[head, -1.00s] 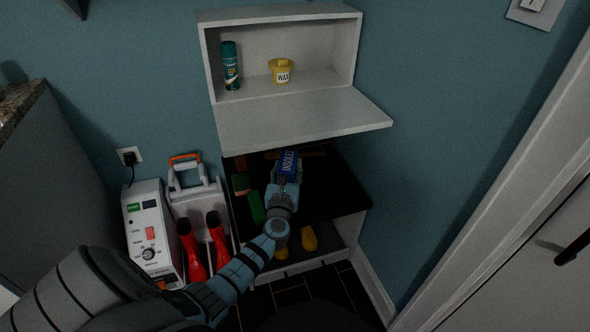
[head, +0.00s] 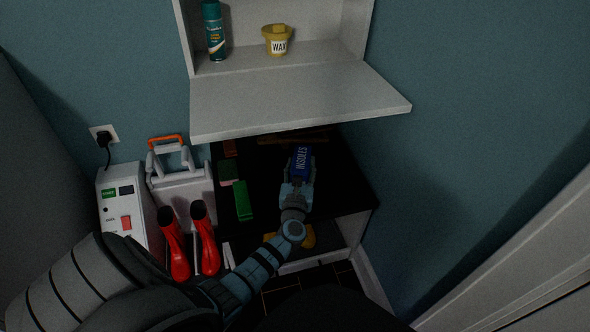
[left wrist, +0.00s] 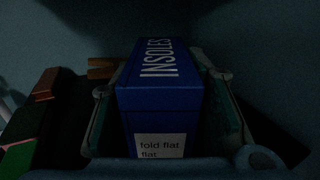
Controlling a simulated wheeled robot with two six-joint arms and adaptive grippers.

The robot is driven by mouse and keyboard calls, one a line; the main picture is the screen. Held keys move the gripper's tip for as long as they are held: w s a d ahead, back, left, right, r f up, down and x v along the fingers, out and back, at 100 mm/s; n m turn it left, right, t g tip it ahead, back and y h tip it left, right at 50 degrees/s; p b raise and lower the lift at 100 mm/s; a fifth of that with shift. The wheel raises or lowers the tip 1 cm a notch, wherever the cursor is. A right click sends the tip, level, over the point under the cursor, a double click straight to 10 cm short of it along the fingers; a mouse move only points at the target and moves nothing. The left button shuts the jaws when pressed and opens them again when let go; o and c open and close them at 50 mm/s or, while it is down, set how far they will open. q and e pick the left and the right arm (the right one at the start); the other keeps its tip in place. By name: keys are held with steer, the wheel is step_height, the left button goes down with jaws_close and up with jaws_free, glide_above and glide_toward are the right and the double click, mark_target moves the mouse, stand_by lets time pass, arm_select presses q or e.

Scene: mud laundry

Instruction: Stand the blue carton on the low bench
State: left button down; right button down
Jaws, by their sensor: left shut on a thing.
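The blue carton (head: 301,161), marked INSOLES, is held over the dark top of the low bench (head: 345,190), below the open cabinet flap. My left gripper (head: 299,178) is shut on it. In the left wrist view the blue carton (left wrist: 160,95) sits between the two fingers, with a "fold flat" label on the near end. I cannot tell whether its underside touches the bench top. My right gripper is not in view.
The cabinet flap (head: 300,98) juts out above the bench. A green block (head: 243,200) and other small items lie at the bench's left. Red boots (head: 205,238) and a white machine (head: 122,212) stand left of the bench. The bench top's right side is clear.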

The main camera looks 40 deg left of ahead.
arm_select(q)
steer(key=shift+s+d+r, duration=0.1)
steer(key=shift+d+r, duration=0.1)
steer(key=shift+f, duration=0.15)
steer(key=c, duration=0.9)
jaws_free()
steer(key=shift+a, duration=0.1)
steer(key=shift+c, duration=0.2)
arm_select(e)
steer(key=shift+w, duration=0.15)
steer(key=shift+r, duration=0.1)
arm_select(q)
steer(key=shift+s+p, duration=0.1)
steer(key=shift+p, duration=0.2)
steer(key=p+v, duration=0.2)
steer(key=v, duration=1)
steer(key=shift+r, duration=0.2)
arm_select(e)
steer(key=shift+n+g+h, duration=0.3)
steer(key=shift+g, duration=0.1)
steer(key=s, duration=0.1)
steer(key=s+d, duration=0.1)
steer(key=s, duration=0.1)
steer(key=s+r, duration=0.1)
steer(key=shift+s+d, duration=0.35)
